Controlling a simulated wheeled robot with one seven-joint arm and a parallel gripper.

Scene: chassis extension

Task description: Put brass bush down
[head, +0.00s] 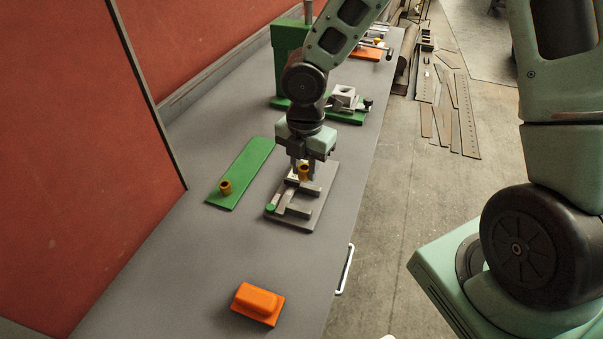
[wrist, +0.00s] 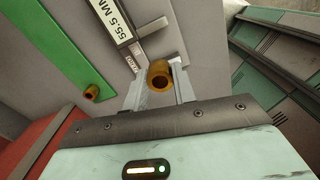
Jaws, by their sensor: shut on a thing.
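My gripper (head: 304,174) is shut on a brass bush (head: 303,173), a short hollow cylinder. In the wrist view the held bush (wrist: 160,75) sits between the two fingertips (wrist: 161,80) with its open bore showing. In the head view my gripper is over the grey gauge fixture (head: 312,213); I cannot tell whether the bush touches it. A second brass bush (head: 225,187) stands on the green strip (head: 247,170) to the left, apart from my gripper. The wrist view also shows this second bush (wrist: 91,92) on the green strip (wrist: 50,45).
The fixture carries a label reading "55.5 MM" (wrist: 110,20). An orange block (head: 257,303) lies on the grey bench (head: 200,270) in front. A green press (head: 290,60) and a small vise (head: 345,100) stand behind. The bench between fixture and orange block is clear.

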